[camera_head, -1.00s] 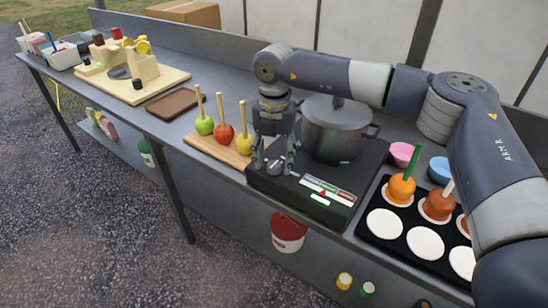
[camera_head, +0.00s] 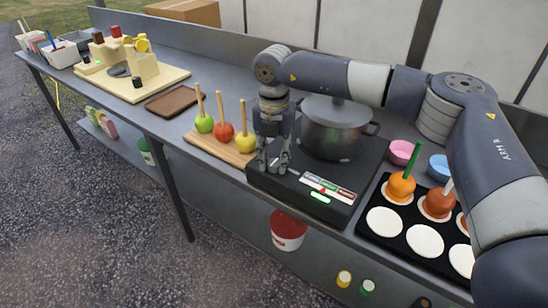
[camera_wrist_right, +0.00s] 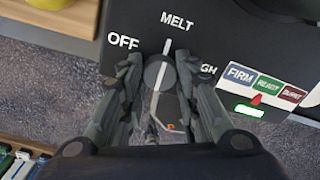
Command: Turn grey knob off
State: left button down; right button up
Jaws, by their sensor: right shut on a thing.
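The black cooker (camera_head: 350,180) carries a grey pot (camera_head: 336,128). Its grey knob (camera_wrist_right: 160,72) sits on the cooker's front-left corner, with a pale line across its top that lies near the MELT mark. The labels OFF (camera_wrist_right: 123,41) and MELT (camera_wrist_right: 177,20) are readable; a third label is partly hidden by a finger. My right gripper (camera_head: 274,163) points down over that corner. In the wrist view its fingers (camera_wrist_right: 158,78) are shut on the knob, one on each side. My left gripper is not in view.
A gauge strip (camera_head: 328,186) and a lit green bar (camera_head: 320,198) are right of the knob. A board with apples on sticks (camera_head: 222,150) stands close left of the gripper. A black tray with white discs (camera_head: 403,228) lies to the right.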

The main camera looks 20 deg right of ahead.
jog(key=shift+n, duration=0.3)
jog(key=shift+f+n, duration=0.1)
jog(key=shift+n, duration=0.5)
jog(key=n+b, duration=0.1)
jog(key=n, duration=0.4)
jog(key=n+b, duration=0.1)
jog(key=n, duration=0.5)
jog(key=shift+n, duration=0.3)
jog(key=o, duration=1.1)
